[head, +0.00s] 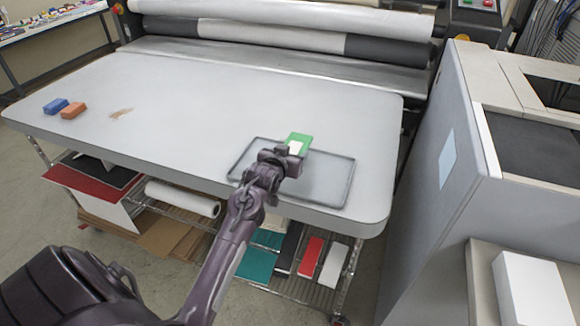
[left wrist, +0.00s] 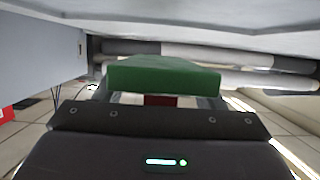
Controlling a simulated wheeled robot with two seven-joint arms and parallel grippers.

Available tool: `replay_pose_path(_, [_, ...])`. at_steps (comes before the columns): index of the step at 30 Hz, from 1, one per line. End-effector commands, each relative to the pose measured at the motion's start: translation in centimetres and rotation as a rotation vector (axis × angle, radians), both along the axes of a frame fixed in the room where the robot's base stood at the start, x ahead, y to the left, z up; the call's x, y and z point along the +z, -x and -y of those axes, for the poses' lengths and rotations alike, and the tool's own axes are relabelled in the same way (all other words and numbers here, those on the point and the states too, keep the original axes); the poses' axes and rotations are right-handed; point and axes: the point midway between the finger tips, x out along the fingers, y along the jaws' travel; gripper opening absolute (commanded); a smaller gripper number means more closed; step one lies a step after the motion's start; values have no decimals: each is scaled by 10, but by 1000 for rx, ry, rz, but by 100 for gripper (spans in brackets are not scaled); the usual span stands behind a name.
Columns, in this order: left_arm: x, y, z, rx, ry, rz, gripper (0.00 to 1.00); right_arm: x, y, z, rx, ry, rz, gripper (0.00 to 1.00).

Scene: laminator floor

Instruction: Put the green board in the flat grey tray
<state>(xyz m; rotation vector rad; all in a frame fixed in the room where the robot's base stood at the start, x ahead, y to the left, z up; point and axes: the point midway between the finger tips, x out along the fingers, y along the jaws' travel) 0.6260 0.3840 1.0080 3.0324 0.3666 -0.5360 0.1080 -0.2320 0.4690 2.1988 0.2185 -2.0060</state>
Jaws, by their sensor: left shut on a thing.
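The green board (head: 300,141) is a small block at the tip of my left gripper (head: 292,150) in the head view. The gripper is shut on it. The board also fills the upper middle of the left wrist view (left wrist: 163,76), in front of the gripper (left wrist: 160,98). The flat grey tray (head: 335,183) lies on the table near its front right corner, with a thin dark rim. Board and gripper appear over the tray's back part. I cannot tell whether the board touches the tray. My left arm hides the tray's left front part. My right gripper is not in view.
The light grey table (head: 180,85) is mostly clear. A blue block (head: 55,106) and an orange block (head: 73,110) sit at its left, near a brown mark (head: 121,113). The roller machine (head: 280,35) stands behind. A grey cabinet (head: 440,150) stands close on the right.

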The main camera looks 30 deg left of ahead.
Motion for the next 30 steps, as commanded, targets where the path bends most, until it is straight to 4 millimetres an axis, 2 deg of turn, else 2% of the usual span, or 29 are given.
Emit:
replay_pose_path(15, [-58, 0, 0, 1, 0, 0, 40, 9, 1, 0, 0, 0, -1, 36])
replay_pose_path(26, [-62, 0, 0, 1, -1, 1, 40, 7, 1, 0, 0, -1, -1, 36])
replay_pose_path(27, [-63, 0, 0, 1, 0, 0, 64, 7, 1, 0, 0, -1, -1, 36])
replay_pose_path(30, [-62, 0, 0, 1, -1, 1, 77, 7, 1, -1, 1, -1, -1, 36])
